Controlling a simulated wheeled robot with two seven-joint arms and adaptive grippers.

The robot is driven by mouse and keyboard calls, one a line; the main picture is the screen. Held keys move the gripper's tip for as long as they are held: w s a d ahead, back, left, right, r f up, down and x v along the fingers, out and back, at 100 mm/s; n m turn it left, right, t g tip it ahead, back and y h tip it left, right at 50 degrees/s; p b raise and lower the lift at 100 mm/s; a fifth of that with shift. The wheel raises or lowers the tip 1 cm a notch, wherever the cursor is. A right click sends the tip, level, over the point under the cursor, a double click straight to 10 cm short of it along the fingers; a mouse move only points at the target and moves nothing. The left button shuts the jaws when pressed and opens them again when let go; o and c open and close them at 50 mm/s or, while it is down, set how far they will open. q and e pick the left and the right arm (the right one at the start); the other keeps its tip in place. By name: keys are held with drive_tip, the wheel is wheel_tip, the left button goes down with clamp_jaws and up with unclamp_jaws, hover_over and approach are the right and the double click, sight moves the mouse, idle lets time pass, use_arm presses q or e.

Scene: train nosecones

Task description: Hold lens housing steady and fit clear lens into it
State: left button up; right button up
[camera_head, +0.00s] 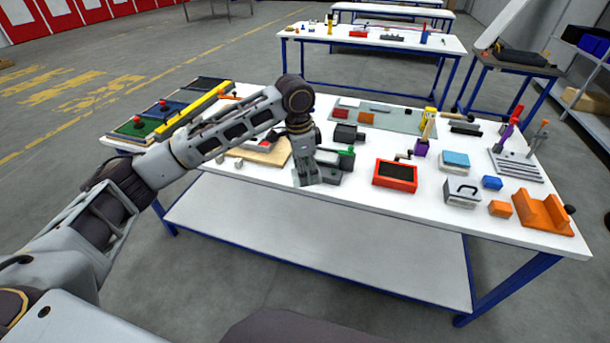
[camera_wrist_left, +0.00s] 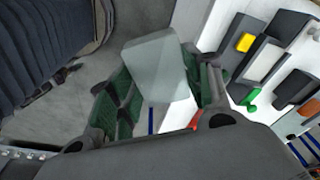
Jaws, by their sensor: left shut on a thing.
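My left gripper (camera_head: 303,158) hangs over the front edge of the white table. In the left wrist view its green-padded fingers (camera_wrist_left: 158,95) are shut on the clear lens (camera_wrist_left: 157,68), a pale, see-through rounded plate. The lens also shows in the head view (camera_head: 307,176), below the gripper. To its right in the wrist view, apart from it, is a dark frame with a pale middle (camera_wrist_left: 263,60), which looks like the lens housing; the arm partly hides this area in the head view. My right gripper is in neither view.
A green handle (camera_head: 346,152) stands by dark fixtures just right of the gripper. A black box (camera_head: 345,133) is behind. A red-framed tray (camera_head: 395,175), blue and orange blocks and an orange cradle (camera_head: 543,212) lie farther right. The table's front edge is close.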

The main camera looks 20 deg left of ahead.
use_arm(q)
drive_tip(key=w+a+n, duration=0.3)
drive_tip(key=w+n, duration=0.4)
drive_tip(key=n, duration=0.1)
wheel_tip(320, 180, down, 7)
drive_tip(key=a+n+y, duration=0.1)
drive_tip(key=a+n, duration=0.1)
drive_tip(key=n, duration=0.1)
drive_tip(key=s+f, duration=0.9)
drive_tip(key=f, duration=0.3)
drive_tip(key=s+f+n, duration=0.1)
drive_tip(key=s+f, duration=0.8)
drive_tip(key=f, duration=0.4)
drive_tip(key=shift+s+a+t, duration=0.2)
drive_tip(key=shift+a+t, duration=0.1)
drive_tip(key=shift+a, duration=0.05)
drive_tip(key=shift+w+d, duration=0.1)
drive_tip(key=shift+d, duration=0.05)
